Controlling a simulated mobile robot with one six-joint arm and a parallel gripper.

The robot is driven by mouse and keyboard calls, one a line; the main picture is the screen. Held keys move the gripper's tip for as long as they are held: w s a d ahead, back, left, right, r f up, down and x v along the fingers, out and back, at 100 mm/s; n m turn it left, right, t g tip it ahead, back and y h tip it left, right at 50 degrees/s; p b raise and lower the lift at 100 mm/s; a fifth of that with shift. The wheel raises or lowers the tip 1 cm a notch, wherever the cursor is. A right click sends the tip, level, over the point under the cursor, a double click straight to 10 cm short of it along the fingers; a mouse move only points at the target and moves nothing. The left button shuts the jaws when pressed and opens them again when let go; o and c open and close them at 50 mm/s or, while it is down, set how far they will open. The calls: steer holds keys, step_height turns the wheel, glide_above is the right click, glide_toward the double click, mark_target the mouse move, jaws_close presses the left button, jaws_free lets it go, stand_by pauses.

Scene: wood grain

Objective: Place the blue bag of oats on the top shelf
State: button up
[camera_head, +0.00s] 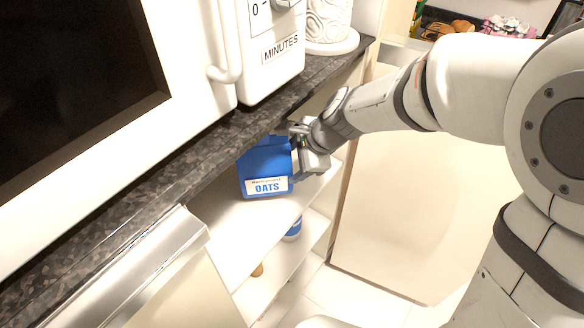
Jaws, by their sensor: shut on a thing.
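The blue bag of oats (266,165), with a white label reading OATS, is upright in the middle of the view, at the open cabinet below the dark countertop. My gripper (299,150) is at its right side and shut on it; the fingertips are partly hidden. The top shelf (233,232) is a white board inside the cabinet, and the bag is over it. I cannot tell whether the bag's base touches the shelf.
A blue and white container (293,229) and a small brown item (257,270) are lower in the cabinet. The cabinet door (400,200) stands open at right. The dark countertop (190,165) overhangs the shelf, with a microwave (190,50) on it.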

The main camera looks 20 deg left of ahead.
steer(key=shift+w+a, duration=0.1)
steer(key=shift+a, duration=0.4)
step_height(320, 180, down, 4)
steer(key=shift+r+b, duration=0.25)
steer(key=shift+b, duration=0.35)
steer(key=o, duration=1.2)
steer(key=shift+d+r, duration=0.1)
steer(key=w+p+v, duration=0.1)
steer(key=p+v, duration=0.1)
steer(key=v, duration=0.5)
steer(key=s+d+r+n+h, duration=0.1)
steer(key=s+d+n+h, duration=0.2)
steer(key=d, duration=1.1)
steer(key=s+d+r+n+h, duration=0.1)
steer(key=s+d+n+h, duration=0.2)
steer(key=s+d+n, duration=0.5)
steer(key=d, duration=0.7)
steer(key=shift+d+r+n+t, duration=0.3)
steer(key=shift+t, duration=0.1)
